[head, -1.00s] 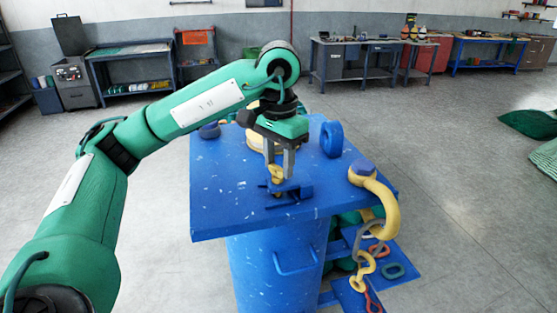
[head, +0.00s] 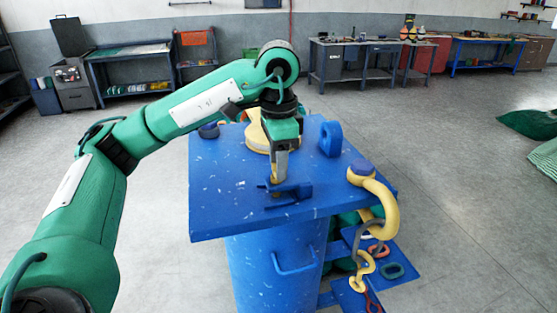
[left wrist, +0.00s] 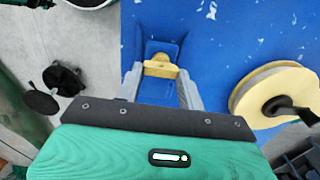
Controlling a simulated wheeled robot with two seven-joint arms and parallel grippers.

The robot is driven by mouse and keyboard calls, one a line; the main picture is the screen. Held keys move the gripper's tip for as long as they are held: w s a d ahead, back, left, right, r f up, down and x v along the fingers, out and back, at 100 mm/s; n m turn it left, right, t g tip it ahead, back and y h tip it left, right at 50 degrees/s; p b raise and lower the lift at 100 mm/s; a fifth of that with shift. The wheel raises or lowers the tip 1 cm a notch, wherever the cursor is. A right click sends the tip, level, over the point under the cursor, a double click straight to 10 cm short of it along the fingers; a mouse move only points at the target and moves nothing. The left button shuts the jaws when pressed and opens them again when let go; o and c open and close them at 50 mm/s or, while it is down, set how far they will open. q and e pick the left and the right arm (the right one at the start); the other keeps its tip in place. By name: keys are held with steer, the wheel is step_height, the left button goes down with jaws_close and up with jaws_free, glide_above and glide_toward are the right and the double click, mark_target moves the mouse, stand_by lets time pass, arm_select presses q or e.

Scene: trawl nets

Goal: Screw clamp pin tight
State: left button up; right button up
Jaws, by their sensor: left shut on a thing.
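The blue clamp (head: 292,191) sits on the blue tabletop near its front edge. Its yellow pin (head: 274,180) stands up from it, partly hidden by my fingers in the head view. My left gripper (head: 279,176) points straight down and is shut on the pin's head, its fingers seen almost edge-on. In the left wrist view, the yellow pin head (left wrist: 161,69) lies between the two grey fingertips (left wrist: 160,82), with the blue clamp (left wrist: 163,47) just beyond. The pin's lower end is hidden. My right gripper is not in view.
The table's left front is clear.

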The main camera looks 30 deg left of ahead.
arm_select(q)
steer(key=shift+r, duration=0.2)
steer(key=o, duration=1)
steer(key=shift+f, duration=0.1)
step_height(320, 180, up, 14)
steer(key=p, duration=0.2)
